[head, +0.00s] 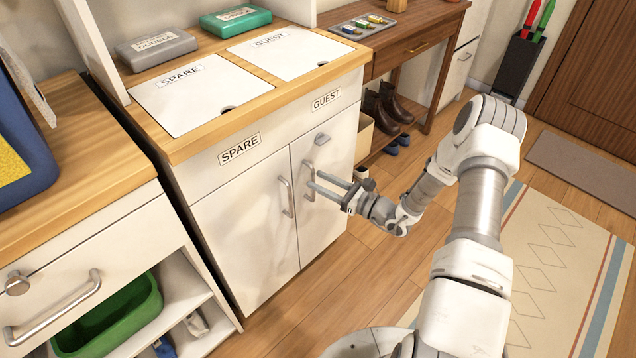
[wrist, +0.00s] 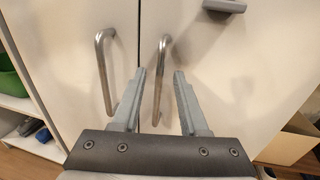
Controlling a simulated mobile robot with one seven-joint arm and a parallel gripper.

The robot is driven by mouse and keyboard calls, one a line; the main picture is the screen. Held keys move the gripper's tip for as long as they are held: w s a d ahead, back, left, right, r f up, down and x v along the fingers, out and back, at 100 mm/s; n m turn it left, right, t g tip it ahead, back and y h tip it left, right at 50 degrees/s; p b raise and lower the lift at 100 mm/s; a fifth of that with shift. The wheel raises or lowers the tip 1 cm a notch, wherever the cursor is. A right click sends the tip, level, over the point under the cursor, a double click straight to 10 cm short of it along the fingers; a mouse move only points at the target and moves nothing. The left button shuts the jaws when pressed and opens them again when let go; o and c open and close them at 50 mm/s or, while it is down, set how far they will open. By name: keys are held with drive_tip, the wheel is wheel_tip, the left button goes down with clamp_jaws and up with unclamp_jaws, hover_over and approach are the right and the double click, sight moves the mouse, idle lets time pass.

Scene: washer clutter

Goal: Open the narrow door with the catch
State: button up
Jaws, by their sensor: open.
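The narrow door (head: 328,165) is the right one of two white cabinet doors, under the GUEST label, and is closed. Its grey catch (head: 322,138) sits near its top edge and also shows at the top of the wrist view (wrist: 225,5). Its metal bar handle (wrist: 158,80) stands upright near its left edge. My gripper (head: 313,179) is open at this handle. In the wrist view, the fingertips (wrist: 160,73) appear on either side of the handle, the left finger closer to it. I cannot tell whether either finger touches it.
The wider closed door (head: 243,235) on the left has its own handle (head: 287,197) close by. An open shelf unit with a green bin (head: 110,318) stands left. A wooden table with boots (head: 388,105) underneath stands right. Floor in front of the cabinet is clear.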

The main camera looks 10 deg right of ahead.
drive_tip(key=shift+w+a, duration=0.4)
drive_tip(key=shift+a, duration=0.05)
clamp_jaws()
idle(1.2)
